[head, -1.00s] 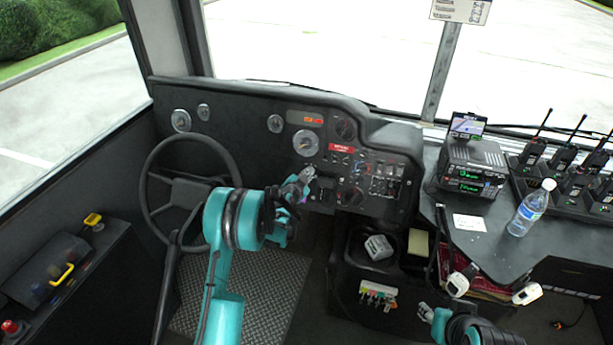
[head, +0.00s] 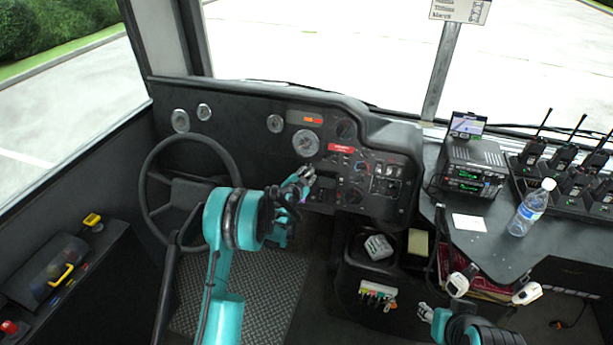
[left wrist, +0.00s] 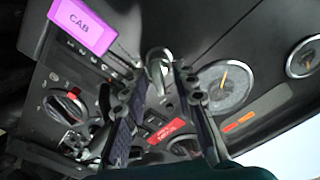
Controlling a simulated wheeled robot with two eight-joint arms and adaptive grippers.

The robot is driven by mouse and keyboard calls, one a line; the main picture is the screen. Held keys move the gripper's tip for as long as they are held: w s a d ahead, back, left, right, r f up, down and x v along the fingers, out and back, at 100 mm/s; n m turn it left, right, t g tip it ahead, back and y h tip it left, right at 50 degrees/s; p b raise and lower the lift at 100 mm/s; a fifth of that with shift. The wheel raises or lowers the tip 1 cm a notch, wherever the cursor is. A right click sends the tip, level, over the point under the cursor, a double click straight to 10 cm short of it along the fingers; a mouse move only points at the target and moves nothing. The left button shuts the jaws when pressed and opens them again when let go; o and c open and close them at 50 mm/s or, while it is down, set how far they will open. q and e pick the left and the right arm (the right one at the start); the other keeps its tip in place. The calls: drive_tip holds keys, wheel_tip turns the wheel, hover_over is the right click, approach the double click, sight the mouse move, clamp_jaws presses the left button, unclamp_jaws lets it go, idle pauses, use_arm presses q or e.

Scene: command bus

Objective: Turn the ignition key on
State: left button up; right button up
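The ignition key's silver metal part (left wrist: 160,62) shows on the dark dashboard in the left wrist view, with a purple tag (left wrist: 82,25) reading "CAB" beside it. My left gripper (left wrist: 159,78) has its two fingers apart, one on each side of the metal part, with a visible gap. I cannot tell whether either finger touches it. In the head view my left gripper (head: 304,176) is at the dashboard right of the steering wheel, and the key is hidden there. My right gripper (head: 425,312) is low at the bottom, far from the dashboard; its fingers are too small to judge.
The steering wheel (head: 232,158) stands left of my left gripper. The dashboard (head: 385,152) has gauges, switches and a red label. A radio (head: 470,180), a water bottle (head: 531,208) and several handheld radios stand on the right counter.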

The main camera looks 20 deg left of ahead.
use_arm(q)
drive_tip(key=shift+s, duration=0.15)
drive_tip(key=v, duration=1.1)
drive_tip(key=shift+s, duration=0.35)
drive_tip(key=shift+r, duration=0.15)
drive_tip(key=s+d+r+n+g, duration=0.1)
drive_tip(key=s+d+r+g, duration=0.15)
drive_tip(key=s+r, duration=0.35)
drive_tip(key=s+d+r+n+g, duration=0.1)
drive_tip(key=s+d+r+n, duration=0.2)
drive_tip(key=s, duration=0.4)
drive_tip(key=s+n+g, duration=0.3)
drive_tip(key=s, duration=2.1)
drive_tip(key=shift+d+n+g+y, duration=0.3)
drive_tip(key=shift+d+g+y, duration=0.1)
drive_tip(key=shift+d, duration=0.1)
drive_tip(key=shift+w, duration=0.1)
